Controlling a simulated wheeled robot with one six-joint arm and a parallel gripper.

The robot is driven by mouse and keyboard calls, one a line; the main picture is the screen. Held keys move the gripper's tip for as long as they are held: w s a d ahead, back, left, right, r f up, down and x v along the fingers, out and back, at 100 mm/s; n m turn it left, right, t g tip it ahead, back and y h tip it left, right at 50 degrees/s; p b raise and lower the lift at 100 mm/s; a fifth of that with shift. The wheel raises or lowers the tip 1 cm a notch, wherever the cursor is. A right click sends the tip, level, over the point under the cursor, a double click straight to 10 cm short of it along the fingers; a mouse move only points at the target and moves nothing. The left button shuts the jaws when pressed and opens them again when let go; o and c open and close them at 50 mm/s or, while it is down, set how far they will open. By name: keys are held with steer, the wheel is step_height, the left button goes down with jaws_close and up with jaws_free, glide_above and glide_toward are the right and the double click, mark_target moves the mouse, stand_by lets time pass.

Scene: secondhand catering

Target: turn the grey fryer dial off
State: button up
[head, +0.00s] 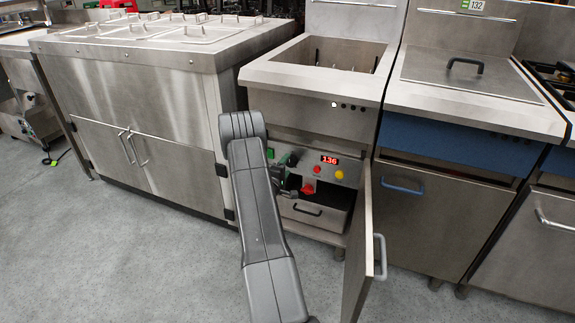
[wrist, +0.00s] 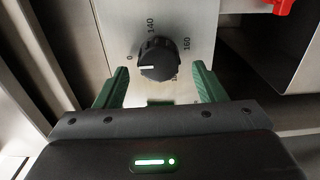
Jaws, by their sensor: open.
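The dark grey fryer dial (wrist: 159,60) sits on a metal panel in the wrist view, with printed marks 0, 140 and 160 around it. A mark below it is partly hidden. Its white pointer line points left, close to the 0 side. My gripper (wrist: 155,88) is open, its green fingers to the left and right of the dial's lower part, with gaps visible on both sides. In the head view my gripper (head: 286,170) is at the control panel inside the fryer's (head: 270,100) lower cabinet. My arm and gripper hide the dial there.
The panel has a red display (head: 329,160) reading 136, a yellow button (head: 339,175) and a red knob (head: 308,188). The open cabinet door (head: 358,240) stands to the right of my gripper. A steel counter unit (head: 150,130) stands left. Floor in front is clear.

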steer(key=p+v, duration=0.1)
steer(key=v, duration=1)
steer(key=shift+s, duration=0.3)
steer(key=b+x, duration=0.1)
steer(key=x, duration=1.3)
steer(key=shift+a+b, duration=0.15)
steer(key=shift+b, duration=0.25)
